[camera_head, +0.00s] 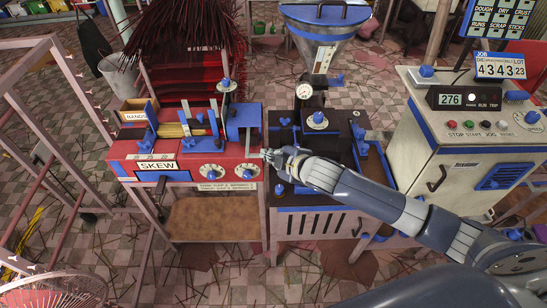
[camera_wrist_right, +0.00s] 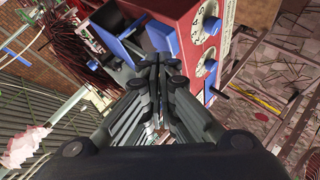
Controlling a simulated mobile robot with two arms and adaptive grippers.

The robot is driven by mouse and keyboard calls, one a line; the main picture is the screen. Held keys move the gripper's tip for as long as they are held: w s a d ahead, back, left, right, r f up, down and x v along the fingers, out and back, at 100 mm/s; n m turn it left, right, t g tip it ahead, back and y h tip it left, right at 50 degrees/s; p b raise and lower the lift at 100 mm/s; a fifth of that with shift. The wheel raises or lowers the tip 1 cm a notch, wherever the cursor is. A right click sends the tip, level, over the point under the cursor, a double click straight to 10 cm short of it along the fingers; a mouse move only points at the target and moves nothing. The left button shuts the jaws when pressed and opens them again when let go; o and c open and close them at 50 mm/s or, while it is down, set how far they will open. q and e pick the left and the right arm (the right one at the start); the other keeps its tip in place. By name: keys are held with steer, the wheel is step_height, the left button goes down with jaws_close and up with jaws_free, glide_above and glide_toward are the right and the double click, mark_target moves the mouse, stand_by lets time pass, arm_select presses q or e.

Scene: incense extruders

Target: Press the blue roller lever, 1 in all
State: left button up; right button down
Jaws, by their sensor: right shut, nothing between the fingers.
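The red machine with the SKEW label (camera_head: 156,166) stands left of centre, with several blue parts on it. A blue housing (camera_head: 243,116) rises at its right end, and two white dials (camera_head: 211,171) sit on its front. I cannot tell for sure which blue part is the roller lever. Contact cannot be told. My left gripper is out of view.
A dark machine with a grey hopper (camera_head: 322,45) and a gauge (camera_head: 304,91) stands just right of the gripper. A pale control cabinet (camera_head: 462,165) is at the right. Dark red sticks (camera_head: 190,60) stand behind the red machine. A pink frame (camera_head: 50,130) is at the left.

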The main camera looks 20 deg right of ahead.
steer(key=shift+w+d+f+b, duration=0.15)
steer(key=shift+f+b, duration=0.2)
steer(key=shift+f, duration=0.2)
steer(key=shift+w+f+b, duration=0.1)
steer(key=shift+f+b, duration=0.2)
steer(key=shift+f, duration=0.25)
stand_by(0.8)
steer(key=shift+r, duration=0.1)
stand_by(0.5)
steer(key=shift+s+r+p, duration=0.2)
steer(key=shift+r+p, duration=0.5)
steer(key=shift+p, duration=0.1)
steer(key=shift+s+r+p, duration=0.15)
steer(key=shift+r+p, duration=0.5)
steer(key=shift+p, duration=0.15)
steer(key=shift+r, duration=0.1)
steer(key=r+p, duration=0.1)
steer(key=s+r+p, duration=0.1)
steer(key=r+p, duration=0.2)
steer(key=p, duration=0.1)
steer(key=shift+s+a+r, duration=0.2)
steer(key=shift+a+r, duration=0.1)
steer(key=shift+r, duration=0.05)
